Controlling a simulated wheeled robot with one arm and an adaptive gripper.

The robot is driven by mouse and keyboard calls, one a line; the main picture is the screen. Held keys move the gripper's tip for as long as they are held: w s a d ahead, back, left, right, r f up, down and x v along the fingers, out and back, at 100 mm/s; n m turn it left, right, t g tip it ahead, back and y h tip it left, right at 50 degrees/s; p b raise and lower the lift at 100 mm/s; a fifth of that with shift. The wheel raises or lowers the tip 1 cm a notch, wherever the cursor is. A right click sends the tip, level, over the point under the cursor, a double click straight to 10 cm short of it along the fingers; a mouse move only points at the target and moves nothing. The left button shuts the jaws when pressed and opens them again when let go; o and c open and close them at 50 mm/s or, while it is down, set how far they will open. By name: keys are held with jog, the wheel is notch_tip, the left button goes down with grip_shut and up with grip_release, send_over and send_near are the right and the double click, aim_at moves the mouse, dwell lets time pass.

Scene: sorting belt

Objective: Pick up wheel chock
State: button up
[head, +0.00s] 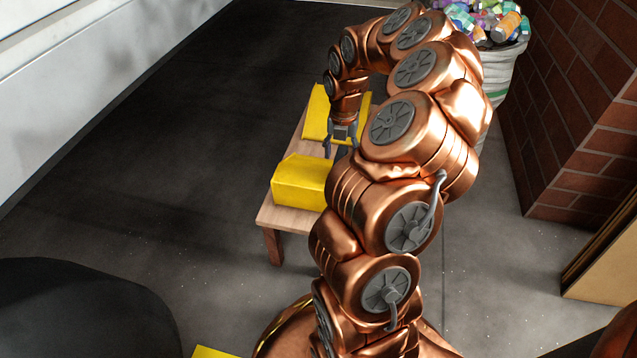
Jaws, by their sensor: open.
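Two yellow blocks that look like wheel chocks rest on a small wooden table. The nearer yellow chock (299,183) sits at the table's front left, and its right side is hidden by my copper arm. The farther yellow chock (318,112) lies toward the back of the table, partly behind my wrist. My gripper (337,150) points down between the two chocks, just beyond the nearer one. Its jaws are open and nothing shows between them. Whether a finger touches either chock cannot be told.
The wooden table (285,218) stands on a dark floor that is clear to the left. A bag (500,75) full of cans stands at the back right beside a brick wall (585,100). A dark rounded shape (80,310) fills the lower left.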

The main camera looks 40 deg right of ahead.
notch_tip(320, 180, down, 5)
jog(key=b, duration=0.2)
jog(key=shift+w+d+b, duration=0.1)
jog(key=shift+w+b, duration=0.05)
jog(key=shift+b, duration=0.2)
jog(key=shift+f+p, duration=0.25)
jog(key=shift+p, duration=0.25)
dwell(0.4)
grip_shut()
dwell(0.5)
